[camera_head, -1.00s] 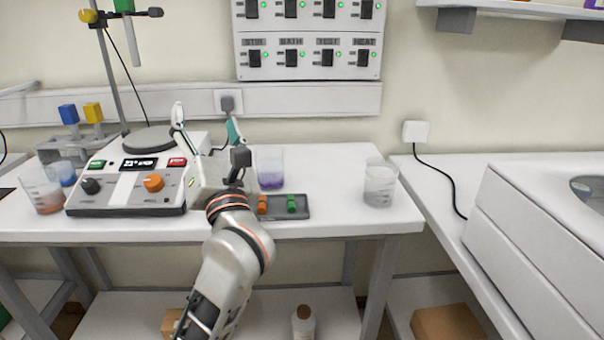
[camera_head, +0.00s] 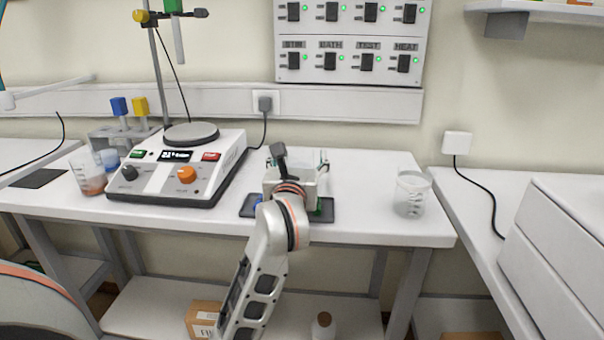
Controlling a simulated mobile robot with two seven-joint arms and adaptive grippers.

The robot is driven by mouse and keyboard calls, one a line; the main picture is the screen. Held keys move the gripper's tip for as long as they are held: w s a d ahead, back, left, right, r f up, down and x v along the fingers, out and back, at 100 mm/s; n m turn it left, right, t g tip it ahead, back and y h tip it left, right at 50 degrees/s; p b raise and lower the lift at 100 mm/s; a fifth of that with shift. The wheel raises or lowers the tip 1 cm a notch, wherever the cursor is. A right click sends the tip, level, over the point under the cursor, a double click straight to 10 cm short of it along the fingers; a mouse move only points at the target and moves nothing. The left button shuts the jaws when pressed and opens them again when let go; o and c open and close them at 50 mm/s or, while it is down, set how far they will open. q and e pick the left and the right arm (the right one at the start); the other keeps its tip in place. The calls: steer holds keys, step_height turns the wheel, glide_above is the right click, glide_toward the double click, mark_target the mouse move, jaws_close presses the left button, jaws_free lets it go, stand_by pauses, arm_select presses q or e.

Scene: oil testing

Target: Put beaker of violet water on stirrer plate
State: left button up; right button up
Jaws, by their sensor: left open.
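My left gripper (camera_head: 296,160) is open at the middle of the bench, its fingers pointing away toward the wall. The beaker of violet water is not visible now; the gripper covers the spot where it stood, and I cannot tell whether the fingers are around it. The stirrer plate (camera_head: 190,133) is a round grey disc on top of the white stirrer unit (camera_head: 148,182), left of the gripper. The plate is bare. My right gripper is not in view.
A dark tray (camera_head: 328,207) with small coloured pieces lies below the gripper. A clear beaker (camera_head: 411,195) stands at the right bench end. Beakers with orange (camera_head: 90,180) and blue (camera_head: 109,159) liquid stand left of the stirrer. A stand pole (camera_head: 158,80) rises behind the plate.

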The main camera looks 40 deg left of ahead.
arm_select(q)
steer(key=shift+w+a+f, duration=0.15)
steer(key=shift+w+a, duration=0.15)
steer(key=shift+w, duration=0.25)
steer(key=shift+w+a, duration=0.15)
steer(key=shift+w, duration=0.05)
steer(key=c, duration=1.6)
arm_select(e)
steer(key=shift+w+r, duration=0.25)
arm_select(q)
steer(key=shift+o, duration=0.2)
steer(key=shift+r, duration=0.2)
